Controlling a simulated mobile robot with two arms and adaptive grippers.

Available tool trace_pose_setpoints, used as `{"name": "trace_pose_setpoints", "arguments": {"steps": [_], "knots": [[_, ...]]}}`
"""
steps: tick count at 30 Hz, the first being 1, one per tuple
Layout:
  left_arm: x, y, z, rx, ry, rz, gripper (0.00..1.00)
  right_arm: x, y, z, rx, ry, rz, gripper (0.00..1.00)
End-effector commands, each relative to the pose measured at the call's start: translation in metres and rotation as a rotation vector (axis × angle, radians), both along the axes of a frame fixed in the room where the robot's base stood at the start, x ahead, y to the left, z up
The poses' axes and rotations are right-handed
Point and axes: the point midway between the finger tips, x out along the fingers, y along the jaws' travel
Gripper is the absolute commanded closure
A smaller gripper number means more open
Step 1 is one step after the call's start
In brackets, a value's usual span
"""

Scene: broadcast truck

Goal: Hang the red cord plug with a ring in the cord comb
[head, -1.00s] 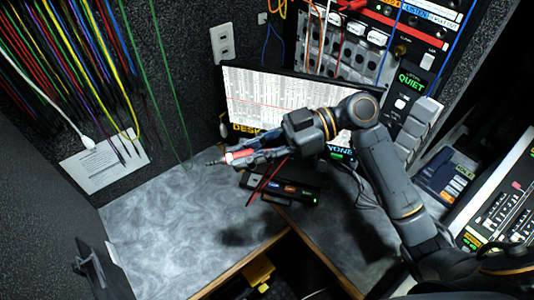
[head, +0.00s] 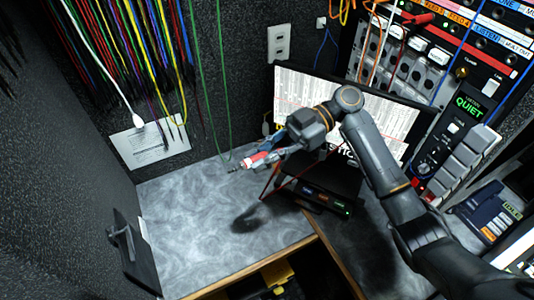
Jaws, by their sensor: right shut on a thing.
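A red cord plug (head: 257,158) with a metal tip pointing left is held in my right gripper (head: 255,160), which is shut on it. A thin red cord (head: 267,182) hangs below this gripper. The gripper is above the grey desk, in front of the monitor's lower left corner. Coloured cords (head: 120,55) hang in a row along the wall at the upper left, well apart from the gripper. The comb itself cannot be made out; the cords run up out of the picture. No ring can be made out on the plug. My left gripper is not in view.
The grey desk (head: 205,220) has a large clear area below the gripper. A black device (head: 318,198) lies to its right, before the monitor (head: 290,90). A green cord (head: 222,90) hangs close left of the gripper.

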Motion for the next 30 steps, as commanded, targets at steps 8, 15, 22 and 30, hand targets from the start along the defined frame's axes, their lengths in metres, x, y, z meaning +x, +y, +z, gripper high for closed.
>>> {"name": "trace_pose_setpoints", "arguments": {"steps": [8, 15, 22, 30], "knots": [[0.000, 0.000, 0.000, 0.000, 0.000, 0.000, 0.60, -0.008, -0.010, 0.010, -0.001, -0.002, -0.077, 1.00], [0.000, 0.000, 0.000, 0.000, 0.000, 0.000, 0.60, -0.023, -0.030, 0.035, -0.002, -0.003, -0.251, 1.00], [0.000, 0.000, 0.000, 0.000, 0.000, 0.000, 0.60, -0.040, -0.052, 0.062, -0.004, -0.002, -0.440, 1.00], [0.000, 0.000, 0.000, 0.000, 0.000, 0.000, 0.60, -0.055, -0.073, 0.090, -0.003, -0.001, -0.631, 1.00]]}}
